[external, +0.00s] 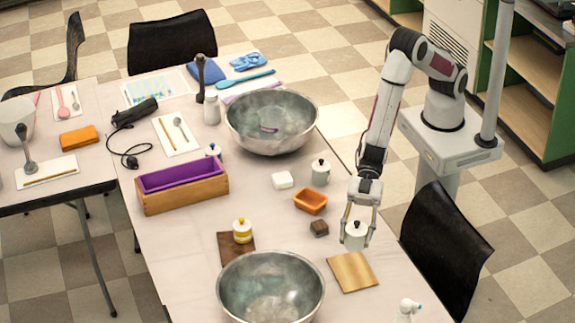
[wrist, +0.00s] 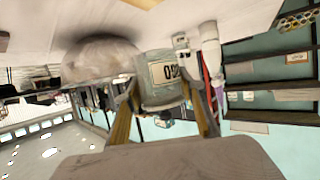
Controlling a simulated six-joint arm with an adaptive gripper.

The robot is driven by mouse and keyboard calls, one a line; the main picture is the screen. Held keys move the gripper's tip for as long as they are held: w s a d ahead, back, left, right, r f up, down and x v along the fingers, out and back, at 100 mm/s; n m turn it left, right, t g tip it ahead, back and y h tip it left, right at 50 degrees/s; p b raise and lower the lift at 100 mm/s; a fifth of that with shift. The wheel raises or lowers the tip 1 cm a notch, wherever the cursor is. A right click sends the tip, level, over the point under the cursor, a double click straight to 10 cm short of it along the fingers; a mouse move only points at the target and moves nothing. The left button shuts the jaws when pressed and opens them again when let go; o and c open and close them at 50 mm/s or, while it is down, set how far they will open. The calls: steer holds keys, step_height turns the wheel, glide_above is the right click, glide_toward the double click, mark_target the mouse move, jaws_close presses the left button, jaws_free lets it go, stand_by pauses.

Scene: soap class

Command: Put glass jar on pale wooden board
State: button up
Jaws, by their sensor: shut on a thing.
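The glass jar (external: 355,238), whitish with a dark knob on its lid, is between the fingers of my gripper (external: 359,222). The gripper is shut on it. In the wrist view the jar (wrist: 160,88) shows a label with dark digits, with a finger of my gripper (wrist: 161,92) on each side. The pale wooden board (external: 352,272) lies flat and bare on the table, just in front of the jar in the external view. I cannot tell whether the jar's base is clear of the table.
A large metal bowl (external: 270,290) stands left of the board. A yellow-lidded jar (external: 242,231) stands on a dark board (external: 229,250). A white bottle (external: 407,309) is at front right.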

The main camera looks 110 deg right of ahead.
glide_above(353, 273)
steer(key=shift+f, duration=3.1)
steer(key=shift+f, duration=0.1)
steer(key=shift+f, duration=1.8)
steer(key=shift+f, duration=0.1)
steer(key=o, duration=1.2)
